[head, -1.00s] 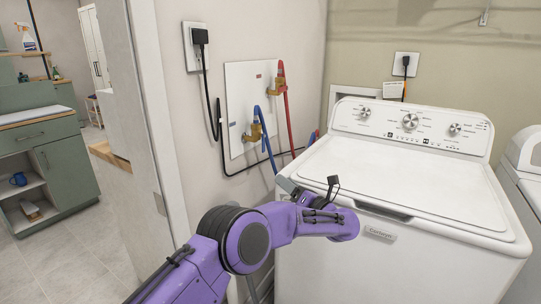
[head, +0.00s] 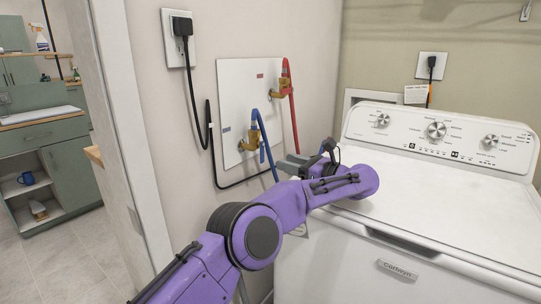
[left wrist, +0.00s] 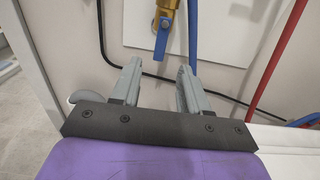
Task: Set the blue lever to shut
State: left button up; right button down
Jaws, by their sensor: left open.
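The blue lever (head: 262,152) is on the brass valve (head: 249,141) at the lower left of the white wall panel. In the left wrist view the blue lever (left wrist: 161,40) points down from the brass valve (left wrist: 167,12), roughly in line with it. My left gripper (head: 287,166) is open and empty, to the right of the lever in the head view. In the left wrist view my left gripper (left wrist: 160,68) has its two fingers apart, with the lever's lower end just beyond the gap between their tips. My right gripper is not in view.
A blue hose (head: 266,141) runs down close beside the lever. A second valve with a red hose (head: 291,105) is at the upper right of the panel (head: 232,84). The white washer (head: 410,185) stands right of my arm. A black cord (head: 208,112) hangs left of the panel.

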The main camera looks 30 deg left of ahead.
aim_at(263, 155)
pick_arm(q)
jog(key=a, duration=0.4)
jog(key=a+p, duration=0.1)
jog(key=a, duration=0.1)
jog(key=shift+w+a, duration=0.3)
jog(key=shift+w, duration=0.1)
jog(key=shift+a, duration=0.65)
grip_shut()
